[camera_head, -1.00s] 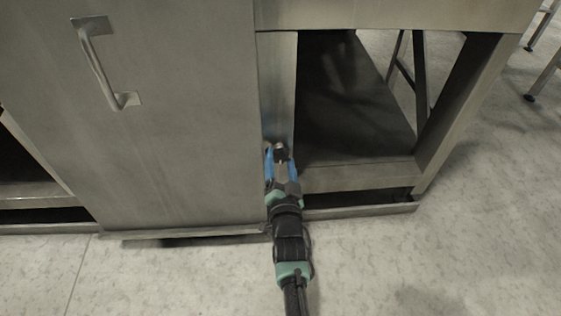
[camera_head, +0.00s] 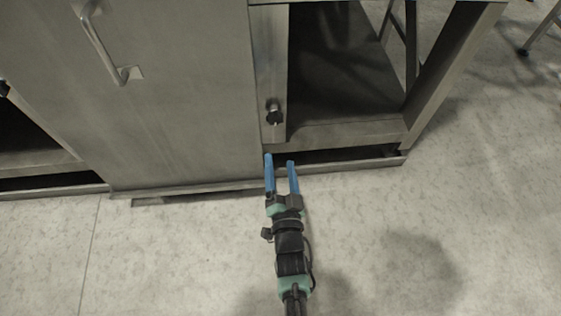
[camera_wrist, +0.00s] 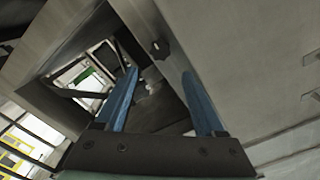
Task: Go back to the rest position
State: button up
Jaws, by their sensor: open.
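My gripper (camera_head: 281,163) has two blue fingers spread apart with nothing between them. In the head view it is in front of the metal machine, low down, short of a dark knob (camera_head: 274,112) on a narrow vertical panel (camera_head: 270,70). The fingers are apart from the knob. In the wrist view my gripper (camera_wrist: 165,85) shows its two blue fingers open, and the knob (camera_wrist: 160,48) appears beyond them, between the fingertips and higher up.
A large metal door (camera_head: 180,100) with a bar handle (camera_head: 100,42) is left of the panel. An open shelf bay (camera_head: 345,65) is to the right, with a leg frame beside it. A low rail (camera_head: 350,163) runs along the base. The floor (camera_head: 430,240) in front is clear.

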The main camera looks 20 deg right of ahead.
jog(key=shift+s, duration=0.1)
dwell(0.5)
jog(key=w+a+r+n+t+p, duration=0.1)
jog(key=w+r+n+t+p, duration=0.15)
jog(key=r, duration=1.15)
jog(key=w+a+r+n+t+p, duration=0.1)
jog(key=w+r, duration=0.3)
jog(key=r, duration=0.9)
jog(key=w+a+r+n+t+p, duration=0.1)
jog(key=w+a+r+n, duration=0.15)
jog(key=r, duration=1.15)
jog(key=s+a+r+n+t+y+p, duration=0.25)
jog(key=s+r, duration=0.35)
jog(key=r, duration=0.5)
jog(key=s+a+r+n+t+y+p, duration=0.1)
jog(key=s+a+r, duration=0.35)
jog(key=r, duration=0.75)
jog(key=s+a+r+n+t+y+p, duration=0.1)
jog(key=s+a+r+n+t+y, duration=0.15)
jog(key=s+r, duration=0.6)
notch_tip(320, 180, up, 41)
jog(key=w+h+p, duration=0.1)
jog(key=w+p, duration=0.1)
jog(key=p, duration=3.6)
jog(key=shift+a+m, duration=0.2)
jog(key=shift+m, duration=0.2)
jog(key=shift+g, duration=0.25)
